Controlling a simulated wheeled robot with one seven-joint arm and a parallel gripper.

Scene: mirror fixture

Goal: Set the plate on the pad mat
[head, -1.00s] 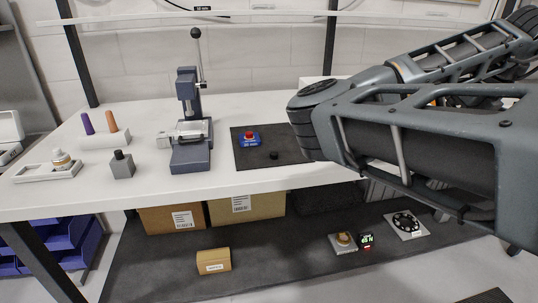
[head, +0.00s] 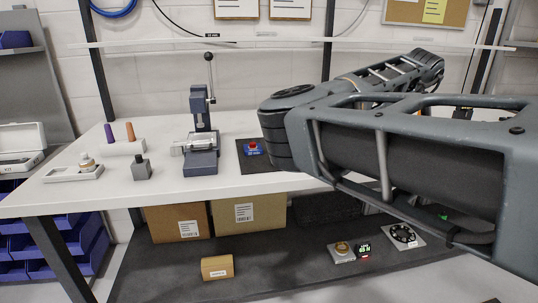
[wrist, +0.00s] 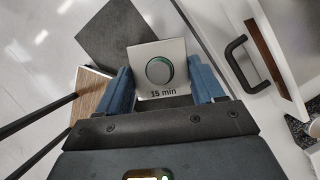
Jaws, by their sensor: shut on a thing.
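The plate (wrist: 137,55) is a small light grey square with a round dark knob ringed in green and the words "15 min". It shows in the wrist view between the blue fingers of my gripper (wrist: 160,74), which is shut on it. A dark square (wrist: 112,32) lies below and beyond the plate in the wrist view. In the head view a dark mat (head: 246,169) lies on the white bench, partly hidden by my arm. I cannot tell whether these two are the same. My gripper is out of sight in the head view.
A blue block with a red button (head: 252,149) sits on the bench mat. A press (head: 201,130) stands left of it. A white drawer with a black handle (wrist: 238,62) is right of my gripper in the wrist view. A wooden surface (wrist: 88,92) is close on the left.

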